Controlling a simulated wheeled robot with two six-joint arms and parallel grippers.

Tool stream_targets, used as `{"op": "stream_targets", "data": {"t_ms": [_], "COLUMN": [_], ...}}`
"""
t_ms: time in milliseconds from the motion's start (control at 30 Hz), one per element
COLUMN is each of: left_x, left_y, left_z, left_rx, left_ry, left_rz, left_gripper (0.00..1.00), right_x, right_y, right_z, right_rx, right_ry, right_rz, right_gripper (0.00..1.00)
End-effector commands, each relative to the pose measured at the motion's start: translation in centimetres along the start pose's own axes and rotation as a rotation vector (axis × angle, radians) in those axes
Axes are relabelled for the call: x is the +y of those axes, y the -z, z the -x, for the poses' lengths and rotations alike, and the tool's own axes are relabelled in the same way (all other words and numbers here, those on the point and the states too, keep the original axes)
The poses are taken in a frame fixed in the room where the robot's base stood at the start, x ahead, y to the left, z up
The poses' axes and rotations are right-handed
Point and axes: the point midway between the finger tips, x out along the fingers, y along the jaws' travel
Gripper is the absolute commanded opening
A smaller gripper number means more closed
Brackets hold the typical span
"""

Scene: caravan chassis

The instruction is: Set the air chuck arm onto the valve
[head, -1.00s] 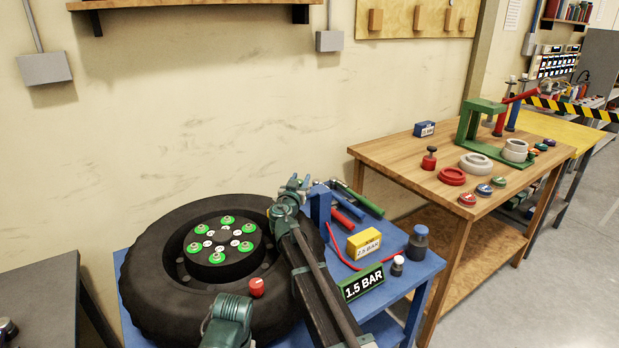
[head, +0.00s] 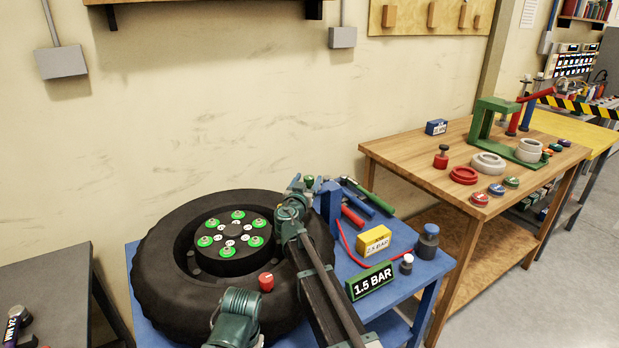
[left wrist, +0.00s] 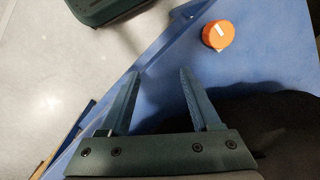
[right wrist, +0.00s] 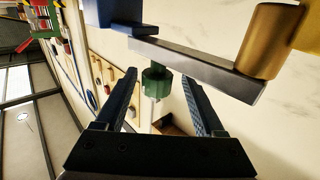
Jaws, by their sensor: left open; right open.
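The air chuck arm shows in the right wrist view as a grey bar (right wrist: 205,70) with a green knob (right wrist: 155,80), running from a blue block (right wrist: 118,12) to a brass cylinder (right wrist: 268,42). My right gripper (right wrist: 158,78) is open, its fingertips on either side of the knob in the picture; contact cannot be told. In the head view, my right gripper (head: 301,184) is by the blue post (head: 330,203). The valve cannot be made out surely. A tyre (head: 165,270) lies flat with a green-nutted hub. My left gripper (left wrist: 158,75) is open and empty.
A red cap (head: 266,282) shows at the tyre's near side. The blue table (head: 408,268) also holds a 1.5 BAR sign (head: 371,281), a yellow box (head: 374,240) and bottles. In the left wrist view, an orange cylinder (left wrist: 218,36) appears against the blue surface.

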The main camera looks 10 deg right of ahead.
Motion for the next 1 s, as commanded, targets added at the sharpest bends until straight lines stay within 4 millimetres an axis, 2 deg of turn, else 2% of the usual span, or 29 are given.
{"op": "stream_targets", "data": {"t_ms": [33,200,433,633,1000], "left_x": [0.0,0.0,0.0,0.0,0.0], "left_y": [0.0,0.0,0.0,0.0,0.0], "left_z": [0.0,0.0,0.0,0.0,0.0], "left_rx": [0.0,0.0,0.0,0.0,0.0], "left_ry": [0.0,0.0,0.0,0.0,0.0], "left_rz": [0.0,0.0,0.0,0.0,0.0], "left_gripper": [0.64,0.64,0.64,0.64,0.64], "right_x": [0.2,0.2,0.1,0.0,0.0], "right_y": [0.0,0.0,0.0,0.0,0.0], "right_z": [1.6,5.4,9.2,10.6,10.8], "right_rx": [0.0,0.0,0.0,0.0,0.0], "right_ry": [0.003,0.003,0.003,0.002,0.001], "right_rz": [0.0,0.0,0.0,0.0,0.0], "right_gripper": [0.71,0.71,0.71,0.71,0.71]}}
